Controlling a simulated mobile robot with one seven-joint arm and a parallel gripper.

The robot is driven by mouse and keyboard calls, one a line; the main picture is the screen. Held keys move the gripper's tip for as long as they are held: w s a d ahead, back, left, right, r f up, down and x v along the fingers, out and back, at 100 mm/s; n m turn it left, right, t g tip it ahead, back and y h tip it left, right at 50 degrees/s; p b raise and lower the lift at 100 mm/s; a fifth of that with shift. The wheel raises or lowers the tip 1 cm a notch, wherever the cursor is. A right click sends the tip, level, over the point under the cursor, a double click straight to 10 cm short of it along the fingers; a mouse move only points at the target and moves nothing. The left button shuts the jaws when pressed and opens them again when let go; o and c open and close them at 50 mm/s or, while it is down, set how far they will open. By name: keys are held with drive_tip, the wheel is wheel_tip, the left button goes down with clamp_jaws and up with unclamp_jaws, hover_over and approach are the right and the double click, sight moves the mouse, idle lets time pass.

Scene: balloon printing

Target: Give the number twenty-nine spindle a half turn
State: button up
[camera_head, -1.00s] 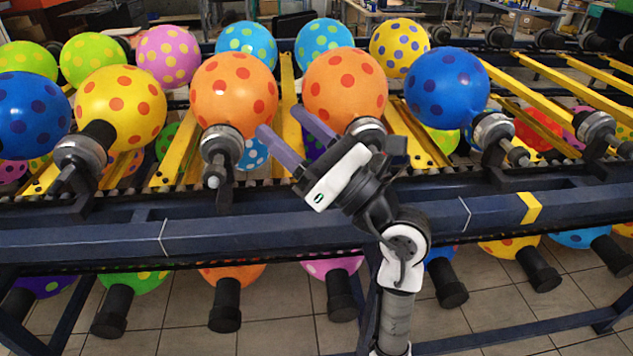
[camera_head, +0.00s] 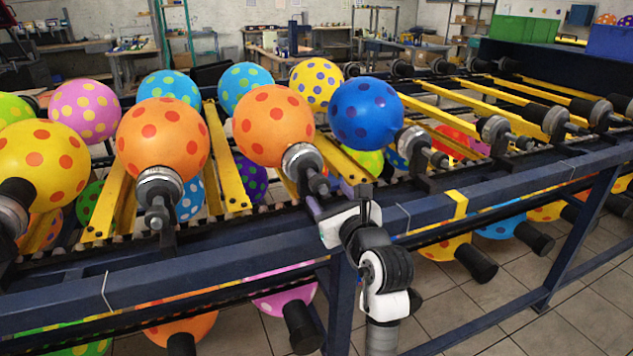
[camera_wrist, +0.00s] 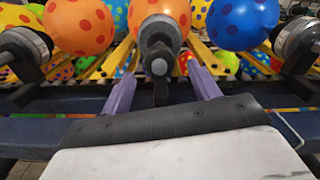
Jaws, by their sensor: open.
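No number is readable on any spindle, so I cannot tell which is twenty-nine. My gripper (camera_head: 331,196) is open, with its purple fingers pointing at the rack. The nearest spindle (camera_head: 303,162) has a grey collar and a dark shaft, and bears an orange balloon with red dots (camera_head: 273,125). In the wrist view this spindle (camera_wrist: 159,45) is centred in line with the gap between the two fingers (camera_wrist: 161,80), its round end facing me. No contact is visible. The fingers partly overlap the shaft end in the head view.
A second orange balloon (camera_head: 163,139) on its spindle (camera_head: 159,192) stands to the left. A blue balloon (camera_head: 366,114) on its spindle (camera_head: 415,143) stands to the right. The dark blue front rail (camera_head: 230,262) runs below the spindles. Bare spindles (camera_head: 493,129) follow farther right.

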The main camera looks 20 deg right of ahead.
sight(322, 187)
drive_tip(key=w, duration=0.6)
drive_tip(key=shift+w+a+p, duration=0.2)
drive_tip(key=shift+w+p, duration=0.1)
drive_tip(key=shift+w, duration=0.05)
drive_tip(key=c, duration=1)
drive_tip(key=shift+r+p, duration=0.1)
drive_tip(key=shift+p, duration=0.45)
